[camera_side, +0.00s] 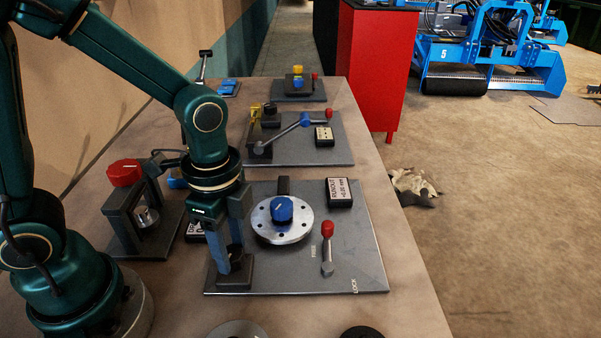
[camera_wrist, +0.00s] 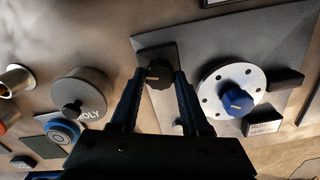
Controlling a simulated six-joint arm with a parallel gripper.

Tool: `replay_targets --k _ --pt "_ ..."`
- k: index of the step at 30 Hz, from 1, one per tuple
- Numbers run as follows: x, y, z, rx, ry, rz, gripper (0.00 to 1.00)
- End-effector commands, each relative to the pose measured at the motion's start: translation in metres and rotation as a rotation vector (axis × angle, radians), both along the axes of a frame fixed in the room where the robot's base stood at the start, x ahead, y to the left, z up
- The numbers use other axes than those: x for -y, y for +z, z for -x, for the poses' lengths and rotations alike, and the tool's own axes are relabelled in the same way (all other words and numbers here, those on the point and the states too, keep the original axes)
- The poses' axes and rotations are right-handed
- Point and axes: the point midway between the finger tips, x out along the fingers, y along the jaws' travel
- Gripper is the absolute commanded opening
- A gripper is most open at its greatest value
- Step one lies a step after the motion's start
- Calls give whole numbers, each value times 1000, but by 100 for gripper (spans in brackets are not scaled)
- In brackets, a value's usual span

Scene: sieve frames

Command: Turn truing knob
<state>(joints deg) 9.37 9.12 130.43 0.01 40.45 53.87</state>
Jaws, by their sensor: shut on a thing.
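A black knob (camera_wrist: 156,75) with a pale pointer line sits on a dark block at the edge of the grey plate (camera_side: 350,270). My gripper (camera_wrist: 154,76) has its fingertips on either side of this knob and is shut on it. In the side view my gripper (camera_side: 230,262) points down over the block, and its fingers largely hide the knob. To the right is a silver disc (camera_side: 268,231) with holes and a blue centre knob (camera_side: 282,208). A display (camera_side: 339,193) reads RUNOUT, its figure too small to read surely. A red-tipped lever (camera_side: 327,245) stands between FREE and LOCK markings.
A stand with a red knob (camera_side: 125,173) is left of my gripper. Behind are a plate with a long lever (camera_side: 290,133) and a smaller fixture (camera_side: 298,85). A grey canister (camera_wrist: 80,90) is left in the wrist view. The plate's right side is clear around the lever.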

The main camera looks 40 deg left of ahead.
Motion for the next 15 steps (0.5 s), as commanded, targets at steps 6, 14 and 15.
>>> replay_targets --k 6,14,15 --pt "0 0 0 0 -30 0 0" --pt "0 0 0 0 -32 0 0" --pt "0 0 0 0 -32 0 0"
